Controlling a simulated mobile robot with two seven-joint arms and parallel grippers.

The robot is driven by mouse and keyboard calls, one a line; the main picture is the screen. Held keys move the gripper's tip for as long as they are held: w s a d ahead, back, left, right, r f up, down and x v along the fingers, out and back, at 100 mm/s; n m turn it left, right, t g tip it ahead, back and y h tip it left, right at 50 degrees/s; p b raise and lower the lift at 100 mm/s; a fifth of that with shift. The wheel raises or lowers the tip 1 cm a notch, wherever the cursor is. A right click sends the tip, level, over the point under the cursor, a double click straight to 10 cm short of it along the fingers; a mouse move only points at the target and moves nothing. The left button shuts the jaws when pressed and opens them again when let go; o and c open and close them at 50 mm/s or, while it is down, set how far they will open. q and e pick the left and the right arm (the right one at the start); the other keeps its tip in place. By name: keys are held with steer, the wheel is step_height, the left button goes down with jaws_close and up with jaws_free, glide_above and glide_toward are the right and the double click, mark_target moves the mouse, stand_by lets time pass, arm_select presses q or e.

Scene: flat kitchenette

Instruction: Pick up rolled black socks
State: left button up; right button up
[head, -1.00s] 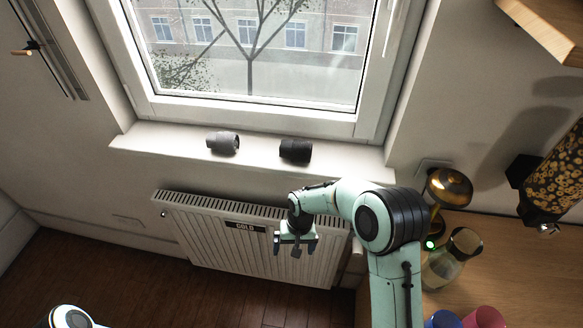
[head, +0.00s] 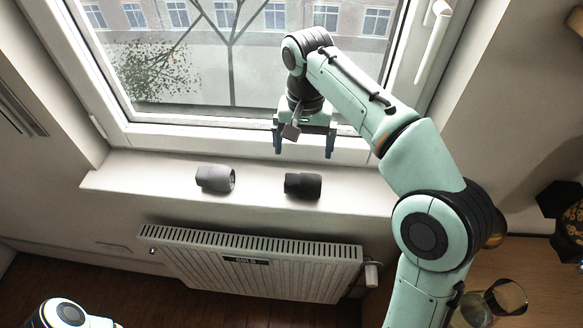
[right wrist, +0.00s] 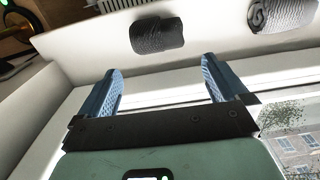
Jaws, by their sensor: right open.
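The rolled black socks (head: 303,186) lie on the white windowsill (head: 140,172), right of a rolled grey pair (head: 215,179). My right gripper (head: 304,150) is open and empty, above the sill and just behind the black socks in the head view, with its fingers pointing down. In the right wrist view the black socks (right wrist: 158,35) lie beyond the two blue fingertips (right wrist: 162,72), apart from them. The grey socks (right wrist: 283,14) show at the upper right there. Of my left arm only a part shows at the lower left of the head view; its gripper is out of view.
The window (head: 240,60) stands close behind the sill, near my right gripper. A radiator (head: 262,265) hangs below the sill. A wooden counter (head: 540,285) with a glass jug (head: 497,300) is at the lower right. The sill's left end is bare.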

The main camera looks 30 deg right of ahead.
mark_target(303, 175)
steer(key=f, duration=0.2)
steer(key=f+b, duration=0.1)
steer(key=f, duration=0.1)
steer(key=s+f+b, duration=0.1)
steer(key=f, duration=0.2)
steer(key=shift+w+f, duration=0.25)
steer(key=shift+f, duration=0.35)
steer(key=f, duration=0.3)
steer(key=f+b, duration=0.1)
steer(key=f, duration=0.1)
steer(key=shift+w+d, duration=0.15)
steer(key=shift+w, duration=0.15)
arm_select(q)
steer(key=s+f, duration=0.2)
steer(key=f, duration=0.1)
steer(key=shift+s+f, duration=0.2)
steer(key=shift+f, duration=0.1)
arm_select(e)
steer(key=c, duration=0.7)
